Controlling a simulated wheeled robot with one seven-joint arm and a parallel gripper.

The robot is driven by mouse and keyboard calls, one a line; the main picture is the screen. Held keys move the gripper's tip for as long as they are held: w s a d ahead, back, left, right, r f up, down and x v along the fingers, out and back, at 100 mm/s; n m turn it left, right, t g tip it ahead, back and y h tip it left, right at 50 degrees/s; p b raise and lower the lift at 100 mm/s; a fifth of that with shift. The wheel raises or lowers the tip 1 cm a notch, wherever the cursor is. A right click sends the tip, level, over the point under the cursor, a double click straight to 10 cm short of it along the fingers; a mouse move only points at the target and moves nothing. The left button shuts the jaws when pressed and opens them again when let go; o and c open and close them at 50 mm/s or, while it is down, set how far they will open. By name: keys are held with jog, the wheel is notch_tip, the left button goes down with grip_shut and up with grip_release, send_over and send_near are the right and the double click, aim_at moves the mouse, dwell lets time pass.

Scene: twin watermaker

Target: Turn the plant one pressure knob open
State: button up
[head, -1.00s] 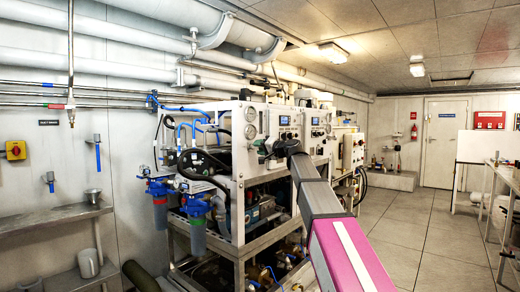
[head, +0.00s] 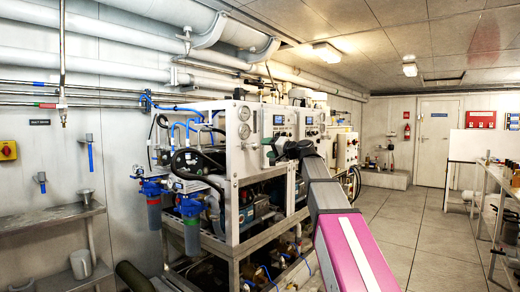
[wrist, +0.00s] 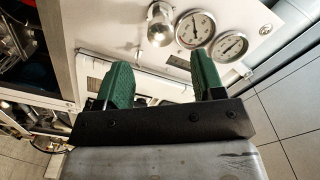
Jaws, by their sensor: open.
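A shiny metal knob (wrist: 160,26) sticks out from a white panel (wrist: 110,25) at the top of the wrist view. Two round pressure gauges (wrist: 195,29) sit to the right of the knob. My gripper (wrist: 160,76) is open and empty, its two green fingers wide apart. The knob shows beyond the gap between the fingers, apart from both. In the head view my gripper (head: 272,148) is in front of the plant's panel, right of two stacked gauges (head: 244,131). I cannot make out the knob there.
The plant's metal frame (head: 238,220) carries pumps and hoses below the panel. Blue filter housings (head: 192,222) hang at its left. A steel shelf (head: 60,215) lines the left wall. Open tiled floor (head: 420,235) lies to the right, before a workbench (head: 495,180).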

jog(key=shift+v, duration=1.35)
jog(key=s+d+f+g+h, duration=0.1)
jog(key=s+f+g+h, duration=0.1)
jog(key=f, duration=1)
jog(key=s+d+f+g+h, duration=0.1)
jog(key=s+d+f+h, duration=0.15)
jog(key=f, duration=0.95)
jog(key=s+d+f+g+h, duration=0.1)
jog(key=f+g+h, duration=0.1)
jog(key=f, duration=1)
jog(key=s+d+f+g+h, duration=0.3)
jog(key=s+f, duration=0.7)
jog(key=f, duration=0.4)
jog(key=s+d+f+g+h, duration=0.3)
jog(key=s+d+f, duration=0.3)
jog(key=s+f, duration=0.5)
notch_tip(320, 180, down, 3)
jog(key=shift+d+r+n+h, duration=0.1)
jog(key=shift+d+n+h, duration=0.2)
jog(key=shift+h, duration=0.55)
